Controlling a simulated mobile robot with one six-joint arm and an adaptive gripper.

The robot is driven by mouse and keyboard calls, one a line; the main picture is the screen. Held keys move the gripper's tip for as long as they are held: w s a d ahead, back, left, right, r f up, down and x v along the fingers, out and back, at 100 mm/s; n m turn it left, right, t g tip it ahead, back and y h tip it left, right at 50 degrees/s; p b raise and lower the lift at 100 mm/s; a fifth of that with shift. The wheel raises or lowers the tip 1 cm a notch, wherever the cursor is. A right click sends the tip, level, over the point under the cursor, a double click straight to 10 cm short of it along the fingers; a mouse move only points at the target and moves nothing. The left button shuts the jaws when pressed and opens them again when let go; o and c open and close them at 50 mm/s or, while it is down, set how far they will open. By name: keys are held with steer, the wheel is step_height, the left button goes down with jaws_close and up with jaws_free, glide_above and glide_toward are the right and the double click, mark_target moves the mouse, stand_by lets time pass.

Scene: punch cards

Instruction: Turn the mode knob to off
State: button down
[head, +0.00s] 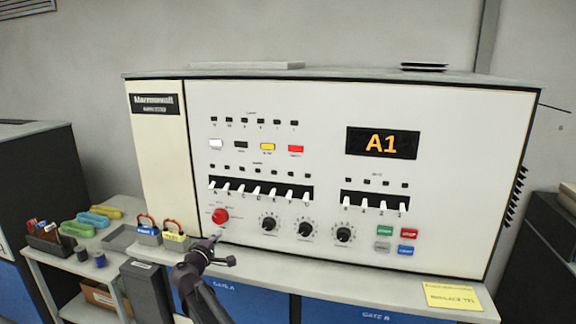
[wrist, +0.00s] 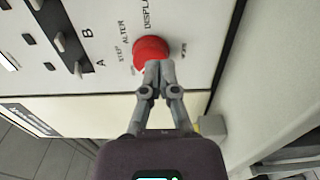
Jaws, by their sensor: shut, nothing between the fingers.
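The mode knob is the red round knob (head: 220,216) at the lower left of the white machine panel. It also shows in the wrist view (wrist: 151,50), with the printed words STEP, ALTER and DISPLAY around it. My gripper (head: 217,240) is shut and empty, just below the knob in the head view. In the wrist view the closed fingertips (wrist: 159,70) overlap the knob's edge. I cannot tell whether they touch it. The knob's pointer and the label by the fingers are not readable.
Three black knobs (head: 305,229) sit right of the red knob, below a row of white toggle switches (head: 256,192). Coloured buttons (head: 407,233) are further right. Two padlocks (head: 173,236) stand on the grey ledge at left.

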mark_target(232, 215)
steer(key=shift+x, duration=3)
steer(key=shift+a+r, duration=0.15)
steer(key=shift+a, duration=0.05)
steer(key=shift+r+p, duration=0.95)
steer(key=shift+p, duration=0.15)
steer(key=shift+s+d, duration=0.1)
steer(key=shift+d, duration=0.4)
steer(key=shift+s, duration=0.1)
steer(key=shift+v, duration=2.9)
